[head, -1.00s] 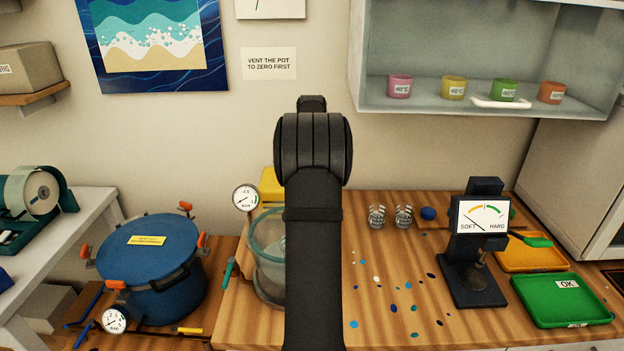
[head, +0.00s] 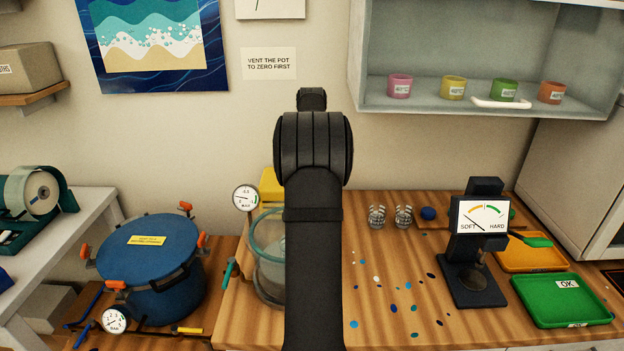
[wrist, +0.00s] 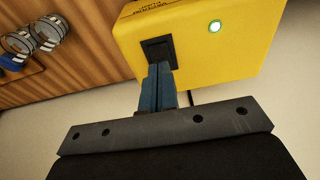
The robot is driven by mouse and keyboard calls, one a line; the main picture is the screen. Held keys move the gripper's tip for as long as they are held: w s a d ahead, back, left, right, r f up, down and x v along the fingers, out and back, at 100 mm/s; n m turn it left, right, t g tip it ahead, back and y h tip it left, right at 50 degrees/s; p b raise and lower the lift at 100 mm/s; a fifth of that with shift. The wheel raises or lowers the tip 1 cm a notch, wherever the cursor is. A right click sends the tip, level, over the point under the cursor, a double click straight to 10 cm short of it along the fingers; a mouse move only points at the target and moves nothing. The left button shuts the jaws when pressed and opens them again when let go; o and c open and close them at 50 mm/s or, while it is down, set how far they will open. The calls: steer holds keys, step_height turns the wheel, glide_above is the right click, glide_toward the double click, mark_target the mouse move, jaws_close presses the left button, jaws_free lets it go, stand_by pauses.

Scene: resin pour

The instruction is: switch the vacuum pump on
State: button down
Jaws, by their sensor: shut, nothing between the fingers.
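The vacuum pump is a yellow box (wrist: 215,55) that fills the top of the wrist view. It has a black rocker switch (wrist: 157,50) in a dark frame and a round lamp (wrist: 214,27) that glows pale green. My gripper (wrist: 161,68) is shut and empty, with its blue-grey fingertips at the lower part of the switch, touching or very close to it. The fingertips hide part of the switch. In the head view a part of the yellow pump (head: 270,187) shows behind my arm, which hides my gripper and the switch there.
A clear vacuum chamber (head: 267,262) with a dial gauge (head: 246,198) stands in front of the pump. A blue pressure pot (head: 150,257) is to the left. Two small clear cups (head: 377,217), a hardness tester (head: 478,250) and a green tray (head: 563,300) stand to the right.

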steer(key=shift+r, duration=2.15)
steer(key=shift+f, duration=0.1)
step_height(320, 180, down, 7)
steer(key=shift+r, duration=4.3)
steer(key=s+a+n+g, duration=0.2)
steer(key=s+a+n, duration=0.6)
steer(key=s+a, duration=1.3)
steer(key=a, duration=0.4)
steer(key=shift+g+h, duration=0.3)
steer(key=shift+h, duration=0.1)
